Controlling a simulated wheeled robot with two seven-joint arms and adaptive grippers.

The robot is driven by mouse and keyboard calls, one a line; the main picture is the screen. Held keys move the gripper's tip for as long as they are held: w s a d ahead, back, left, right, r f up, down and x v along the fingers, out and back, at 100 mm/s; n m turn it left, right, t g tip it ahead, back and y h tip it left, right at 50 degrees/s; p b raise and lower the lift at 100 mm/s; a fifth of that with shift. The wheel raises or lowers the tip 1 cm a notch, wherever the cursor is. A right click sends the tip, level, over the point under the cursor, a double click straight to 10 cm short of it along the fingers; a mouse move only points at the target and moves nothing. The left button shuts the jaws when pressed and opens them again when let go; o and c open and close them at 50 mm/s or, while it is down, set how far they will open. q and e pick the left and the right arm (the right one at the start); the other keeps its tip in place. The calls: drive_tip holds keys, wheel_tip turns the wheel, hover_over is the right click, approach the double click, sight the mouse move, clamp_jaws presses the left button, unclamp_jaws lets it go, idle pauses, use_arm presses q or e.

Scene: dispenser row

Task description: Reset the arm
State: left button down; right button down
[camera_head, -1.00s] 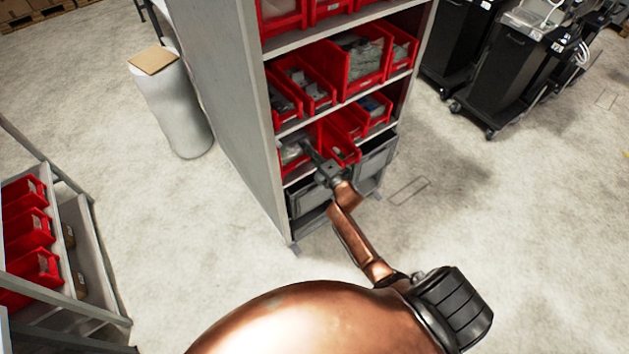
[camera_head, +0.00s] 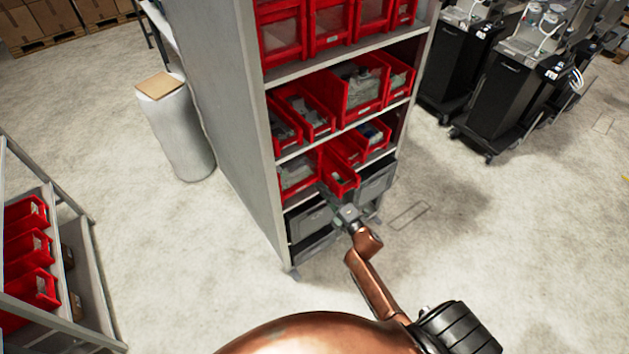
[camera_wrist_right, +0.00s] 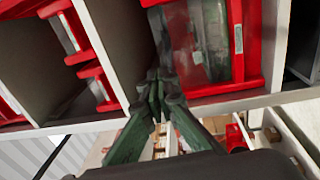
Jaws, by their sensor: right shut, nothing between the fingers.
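My right arm (camera_head: 372,285), copper coloured, reaches up toward the grey shelf unit (camera_head: 225,120). Its gripper (camera_head: 326,192) is in front of the lower red bins, above the grey drawers. In the right wrist view the green-grey fingers (camera_wrist_right: 158,85) meet at their tips and hold nothing. Beyond them stands a red bin (camera_wrist_right: 250,45) with clear bagged contents. My left gripper is not in view.
Red bins (camera_head: 340,178) fill the shelves, with grey drawers (camera_head: 310,220) below. A white cylinder (camera_head: 180,130) stands left of the unit, a low rack (camera_head: 85,260) at lower left, black carts (camera_head: 495,100) at upper right. Open floor (camera_head: 500,240) lies to the right.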

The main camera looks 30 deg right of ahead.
drive_tip(key=shift+s+d, duration=0.15)
drive_tip(key=shift+s, duration=1.85)
drive_tip(key=s+f+m+g+h, duration=0.1)
drive_tip(key=s+f+m+g, duration=0.3)
drive_tip(key=f, duration=0.8)
drive_tip(key=s+f+m+g+h, duration=0.1)
drive_tip(key=s+f+m+g, duration=0.15)
drive_tip(key=s+f, duration=0.75)
drive_tip(key=s+f+m+g+h, duration=0.15)
drive_tip(key=f+m, duration=0.25)
drive_tip(key=f, duration=1.1)
drive_tip(key=s+a+f+m+g, duration=0.1)
drive_tip(key=s+f, duration=0.5)
drive_tip(key=s, duration=0.7)
drive_tip(key=s+a+f+m+g, duration=0.2)
drive_tip(key=s+f+m+g, duration=0.2)
drive_tip(key=s, duration=0.9)
drive_tip(key=s+a+f+m+g, duration=0.1)
drive_tip(key=s+f+g, duration=0.4)
drive_tip(key=s+f, duration=0.5)
drive_tip(key=s+m+y, duration=0.1)
drive_tip(key=s, duration=0.2)
drive_tip(key=shift+s+a+f, duration=0.15)
drive_tip(key=shift+a, duration=0.15)
